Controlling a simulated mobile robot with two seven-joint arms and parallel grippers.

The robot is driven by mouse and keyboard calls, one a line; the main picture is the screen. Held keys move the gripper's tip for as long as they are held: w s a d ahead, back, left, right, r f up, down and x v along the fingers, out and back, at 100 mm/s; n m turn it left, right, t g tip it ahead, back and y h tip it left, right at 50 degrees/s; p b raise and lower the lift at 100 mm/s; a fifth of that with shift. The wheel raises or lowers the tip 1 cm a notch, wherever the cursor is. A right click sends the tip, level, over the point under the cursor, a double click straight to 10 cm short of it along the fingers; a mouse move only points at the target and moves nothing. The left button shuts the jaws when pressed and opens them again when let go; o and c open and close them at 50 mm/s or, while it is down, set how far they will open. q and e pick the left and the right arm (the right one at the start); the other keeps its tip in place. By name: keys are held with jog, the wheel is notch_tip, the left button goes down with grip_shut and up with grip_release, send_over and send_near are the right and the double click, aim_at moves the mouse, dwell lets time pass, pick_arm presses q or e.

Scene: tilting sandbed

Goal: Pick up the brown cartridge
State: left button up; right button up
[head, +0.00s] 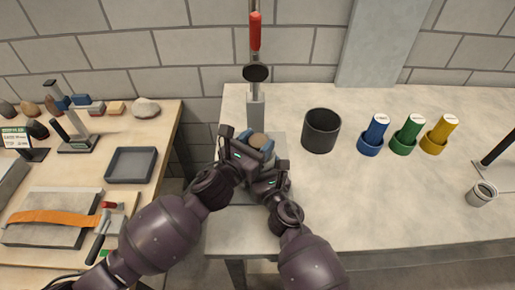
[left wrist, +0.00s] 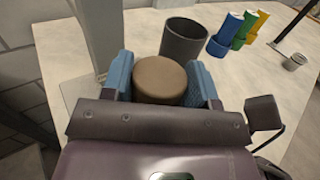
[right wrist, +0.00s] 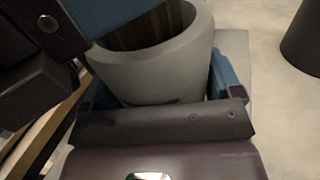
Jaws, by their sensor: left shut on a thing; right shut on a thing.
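The brown cartridge (head: 258,138) is a round, flat-topped cylinder at the left part of the pale bench. In the left wrist view the cartridge (left wrist: 160,78) sits between the two blue fingers of my left gripper (left wrist: 162,85), which is shut on it. In the right wrist view a grey open-topped cup (right wrist: 155,70) is held between the blue fingers of my right gripper (right wrist: 160,90). Brown, the cartridge's lower side (right wrist: 148,28), shows inside the cup's mouth. My left gripper's dark body and a blue finger cross above the cup. The cup's base is hidden.
A press post with a red handle (head: 255,30) and black disc (head: 256,72) stands just behind. A dark bin (head: 321,143) stands to the right, then blue (head: 372,136), green (head: 406,136) and yellow (head: 438,135) cartridges in matching cups.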

pick_arm(q)
notch_tip(320, 180, up, 10)
pick_arm(e)
jog(key=shift+d+f, duration=0.2)
jog(key=shift+f, duration=0.15)
jog(key=o, duration=0.8)
jog(key=shift+o, duration=1)
pick_arm(q)
jog(key=shift+d, duration=0.1)
pick_arm(e)
jog(key=shift+r, duration=0.2)
jog(key=shift+s, duration=0.1)
jog(key=v, duration=1.2)
